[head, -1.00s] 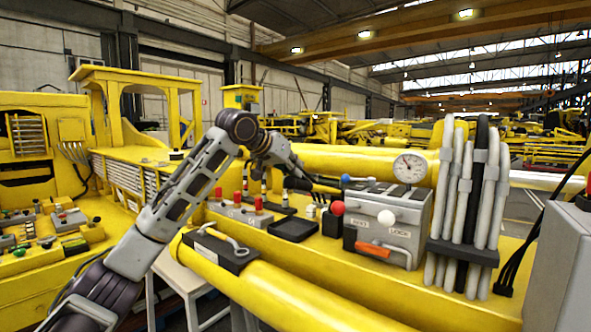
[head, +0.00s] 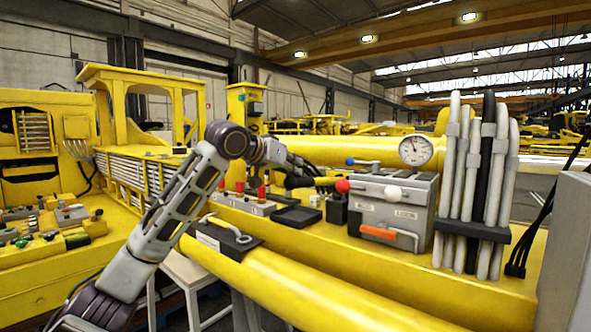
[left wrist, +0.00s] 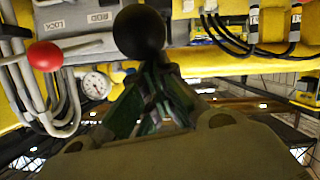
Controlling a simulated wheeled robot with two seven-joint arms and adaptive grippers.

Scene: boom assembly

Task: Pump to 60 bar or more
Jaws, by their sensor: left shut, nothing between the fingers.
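The grey pump box (head: 385,212) stands on the yellow beam, with a round white gauge (head: 415,151) on top. The gauge needle points up and to the left; its figures are too small to read. A red ball knob (head: 342,186) sits at the box's left end and also shows in the left wrist view (left wrist: 45,55). My left gripper (head: 314,172) is left of the box and partly hidden behind its own links. In the left wrist view its green-tinted fingers (left wrist: 150,85) are shut and empty, and a black ball knob (left wrist: 140,31) shows just beyond the tips; contact is unclear.
An orange handle (head: 392,234) and a white knob (head: 393,192) are on the box front. Upright grey and black hoses (head: 487,150) stand right of it. A black tray (head: 297,216) and red-topped levers (head: 261,192) lie left. A thick yellow cylinder (head: 300,295) runs along the front.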

